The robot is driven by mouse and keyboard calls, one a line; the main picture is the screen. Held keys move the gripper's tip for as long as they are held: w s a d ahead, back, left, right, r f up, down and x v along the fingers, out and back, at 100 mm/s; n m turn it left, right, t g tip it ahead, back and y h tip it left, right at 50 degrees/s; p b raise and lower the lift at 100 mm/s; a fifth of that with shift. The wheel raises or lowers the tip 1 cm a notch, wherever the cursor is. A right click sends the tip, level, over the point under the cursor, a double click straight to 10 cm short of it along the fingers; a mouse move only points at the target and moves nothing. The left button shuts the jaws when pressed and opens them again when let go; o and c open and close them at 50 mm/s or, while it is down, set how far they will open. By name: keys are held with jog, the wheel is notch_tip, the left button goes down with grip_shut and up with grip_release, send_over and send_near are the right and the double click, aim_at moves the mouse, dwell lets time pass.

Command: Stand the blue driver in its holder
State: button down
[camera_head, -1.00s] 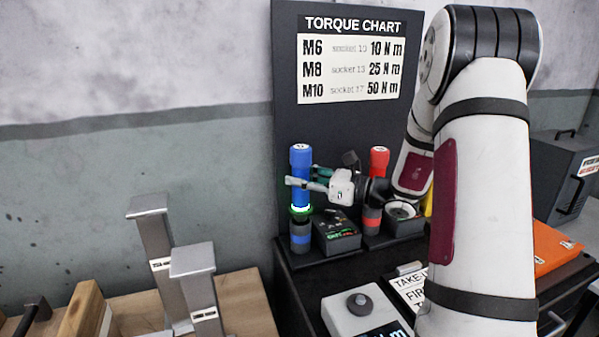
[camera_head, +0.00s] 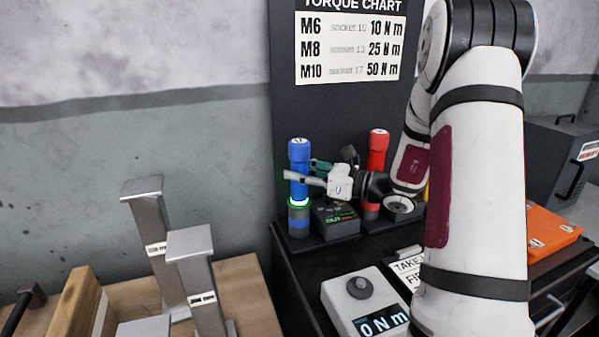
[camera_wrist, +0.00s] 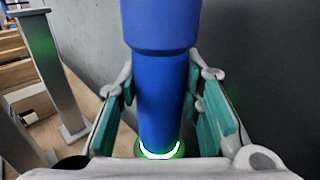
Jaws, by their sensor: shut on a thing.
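The blue driver (camera_head: 299,165) stands upright at the left of the black station, and its blue body fills the middle of the wrist view (camera_wrist: 163,85). My gripper (camera_head: 303,176) is shut on the driver's body from the right, with teal finger pads on both sides of it in the wrist view (camera_wrist: 163,108). A glowing white-green ring shows at the driver's lower end. The grey holder (camera_head: 299,226) with a blue band is directly under it. The ring sits at the holder's top, and the driver's tip is hidden inside or behind it.
A red driver (camera_head: 377,152) stands to the right, behind my wrist. A small black box (camera_head: 335,222) sits beside the holder. A grey unit (camera_head: 362,300) reading "0 N m" is in front. Metal posts (camera_head: 192,262) stand on a wooden bench at left.

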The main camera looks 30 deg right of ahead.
jog(key=shift+f, duration=0.1)
jog(key=c, duration=1.1)
grip_release()
jog(key=shift+o, duration=0.2)
jog(key=shift+f, duration=0.15)
jog(key=shift+s, duration=0.1)
jog(key=v, duration=1.2)
jog(key=shift+a, duration=0.1)
